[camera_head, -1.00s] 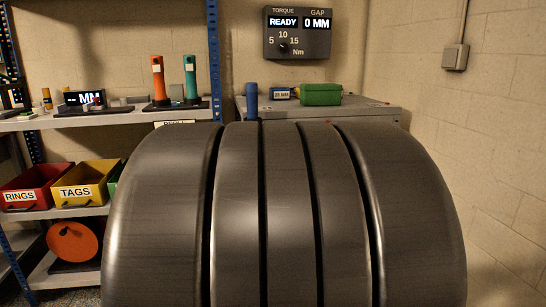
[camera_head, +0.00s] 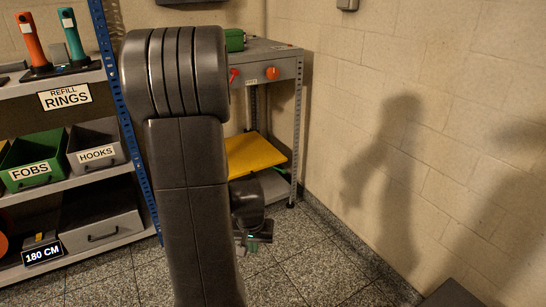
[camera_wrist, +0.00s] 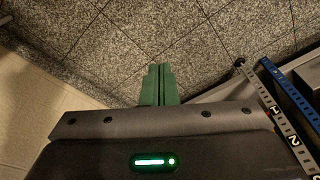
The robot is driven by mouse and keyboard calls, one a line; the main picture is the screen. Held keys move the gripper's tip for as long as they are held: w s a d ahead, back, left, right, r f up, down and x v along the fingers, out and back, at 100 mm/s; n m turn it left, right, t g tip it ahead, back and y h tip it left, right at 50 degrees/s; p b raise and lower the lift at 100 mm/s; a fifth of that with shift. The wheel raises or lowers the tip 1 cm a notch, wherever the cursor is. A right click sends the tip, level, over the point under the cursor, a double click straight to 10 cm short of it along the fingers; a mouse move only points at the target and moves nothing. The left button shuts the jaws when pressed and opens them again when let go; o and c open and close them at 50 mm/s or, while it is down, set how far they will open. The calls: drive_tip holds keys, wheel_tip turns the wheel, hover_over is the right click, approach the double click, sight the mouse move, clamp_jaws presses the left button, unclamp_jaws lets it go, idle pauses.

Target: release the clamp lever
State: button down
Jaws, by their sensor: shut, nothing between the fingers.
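A red lever-like part (camera_head: 234,75) shows at the front of the grey workbench (camera_head: 285,52), partly hidden by my arm. Whether it is the clamp lever I cannot tell. A round orange-red knob (camera_head: 272,73) sits on the bench front to its right. My gripper (camera_head: 258,240) hangs low over the floor, below and in front of the bench. In the wrist view my green fingers (camera_wrist: 160,68) are together and empty, pointing over speckled floor tiles. No lever shows clearly in the wrist view.
A yellow shelf (camera_head: 254,152) lies under the bench. At left, a rack holds a green FOBS bin (camera_head: 35,158), a grey HOOKS bin (camera_head: 98,143) and a blue post (camera_head: 125,110). The floor right of the bench is clear, up to the block wall.

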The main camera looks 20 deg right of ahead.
drive_tip(key=w+d+f+m+p, duration=0.1)
drive_tip(key=w+d+f, duration=0.3)
drive_tip(key=d, duration=0.3)
drive_tip(key=w+d+f+m+t+h+p, duration=0.1)
drive_tip(key=w+d+f+p, duration=0.1)
drive_tip(key=w+d+f, duration=0.2)
drive_tip(key=w+d, duration=0.3)
drive_tip(key=d, duration=0.1)
drive_tip(key=shift+h, duration=0.3)
drive_tip(key=shift+a, duration=0.1)
